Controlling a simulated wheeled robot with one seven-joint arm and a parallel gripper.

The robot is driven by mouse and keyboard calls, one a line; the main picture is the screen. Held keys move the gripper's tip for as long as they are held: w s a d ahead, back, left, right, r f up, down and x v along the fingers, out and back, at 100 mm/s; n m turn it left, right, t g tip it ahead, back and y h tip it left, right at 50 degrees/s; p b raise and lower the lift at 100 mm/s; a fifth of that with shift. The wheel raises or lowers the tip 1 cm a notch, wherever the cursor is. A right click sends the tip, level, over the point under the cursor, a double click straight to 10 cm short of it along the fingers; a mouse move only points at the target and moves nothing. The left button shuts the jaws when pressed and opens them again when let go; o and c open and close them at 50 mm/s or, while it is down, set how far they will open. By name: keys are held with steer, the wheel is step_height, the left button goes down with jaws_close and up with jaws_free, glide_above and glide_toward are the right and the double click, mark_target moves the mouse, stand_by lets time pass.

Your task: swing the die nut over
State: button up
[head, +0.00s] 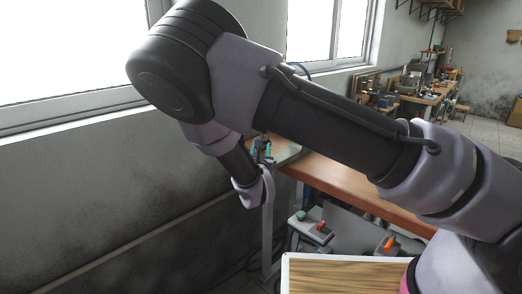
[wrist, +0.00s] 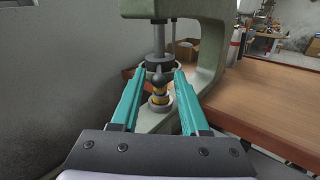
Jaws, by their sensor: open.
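In the wrist view a pale green press (wrist: 210,45) stands ahead, with a grey vertical ram (wrist: 158,38) and a dark collar (wrist: 155,66) at its lower end. Below the collar are a black rounded knob (wrist: 158,80) and a brass-yellow part (wrist: 160,98) on a pale round base (wrist: 159,108). I cannot tell for sure which of these is the die nut. My gripper (wrist: 161,72) is open, its teal fingers spread left and right of the knob, with gaps visible. In the head view my gripper (head: 262,150) is small and my arm hides most of the press.
A brown wooden bench top (wrist: 265,95) extends right of the press. A cardboard box (wrist: 186,50) and a red-and-white cylinder (wrist: 235,45) stand behind. A grey wall (wrist: 60,75) is close on the left. In the head view a wood-grained board (head: 345,275) lies in front.

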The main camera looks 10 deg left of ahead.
steer(key=s, duration=1)
steer(key=shift+s+d, duration=0.2)
steer(key=shift+s, duration=0.1)
steer(key=w+d+r+m+g+h, duration=0.1)
steer(key=d+r+m+g+h, duration=0.35)
steer(key=d+m, duration=0.5)
steer(key=w+d+r+m+g+h, duration=0.1)
steer(key=d+r+m+g+h, duration=0.4)
steer(key=d, duration=0.8)
steer(key=s+d+r+m+g+y, duration=0.25)
steer(key=s+d+m+g, duration=0.35)
steer(key=d+m, duration=0.45)
steer(key=s+r+m+t+y, duration=0.2)
steer(key=s+r+m+y, duration=0.2)
steer(key=r+m, duration=0.3)
steer(key=s+r+m+t+y, duration=0.2)
steer(key=s+r+m+y, duration=0.2)
steer(key=r+m, duration=0.3)
step_height(320, 180, up, 3)
steer(key=shift+s+a+f+t, duration=0.15)
steer(key=shift+s+a+t, duration=0.25)
steer(key=shift+s, duration=0.25)
